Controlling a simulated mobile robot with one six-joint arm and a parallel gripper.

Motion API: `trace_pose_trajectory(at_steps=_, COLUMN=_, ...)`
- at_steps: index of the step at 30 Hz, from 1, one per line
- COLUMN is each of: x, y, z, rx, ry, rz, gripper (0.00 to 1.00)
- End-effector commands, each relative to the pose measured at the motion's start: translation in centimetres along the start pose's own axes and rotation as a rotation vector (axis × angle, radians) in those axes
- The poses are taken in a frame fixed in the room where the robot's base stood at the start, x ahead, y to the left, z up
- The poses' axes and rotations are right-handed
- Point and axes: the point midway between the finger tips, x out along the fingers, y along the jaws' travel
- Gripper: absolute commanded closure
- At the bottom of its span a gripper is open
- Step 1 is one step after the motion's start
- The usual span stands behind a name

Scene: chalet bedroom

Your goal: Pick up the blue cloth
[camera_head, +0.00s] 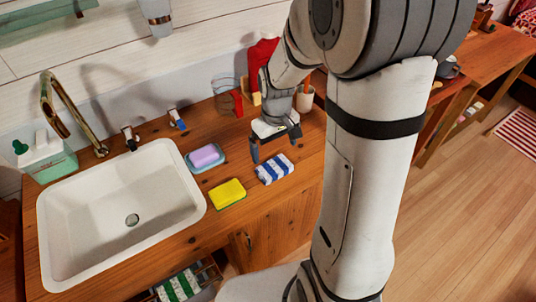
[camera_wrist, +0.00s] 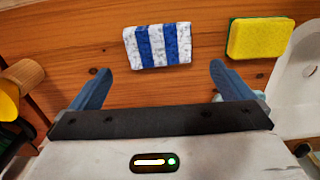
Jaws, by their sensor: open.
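The blue cloth (camera_head: 274,169) is a small folded cloth with blue and white stripes. It lies flat on the wooden counter, right of the yellow sponge. In the wrist view the cloth (camera_wrist: 158,46) lies beyond the fingertips, roughly centred between them. My gripper (camera_head: 275,149) is above the counter on the wall side of the cloth, open and empty. Its two blue-grey fingers (camera_wrist: 160,80) are spread wider than the cloth, and neither seems to touch it.
A yellow sponge (camera_head: 228,194) lies beside the cloth, and a purple soap (camera_head: 205,156) sits on a blue dish. The white sink (camera_head: 120,215) is at left. A red item (camera_head: 262,58) and a cup (camera_head: 305,98) stand near the wall behind my gripper. The counter's front edge is close to the cloth.

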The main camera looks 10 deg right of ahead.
Motion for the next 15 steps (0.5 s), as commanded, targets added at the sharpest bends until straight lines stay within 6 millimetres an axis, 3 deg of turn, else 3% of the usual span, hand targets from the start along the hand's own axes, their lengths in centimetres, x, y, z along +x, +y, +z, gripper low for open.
trace_pose_trajectory(at_steps=15, x=5.9, y=0.2, z=0.0, rx=-0.005, ry=-0.012, rz=-0.004, gripper=0.00)
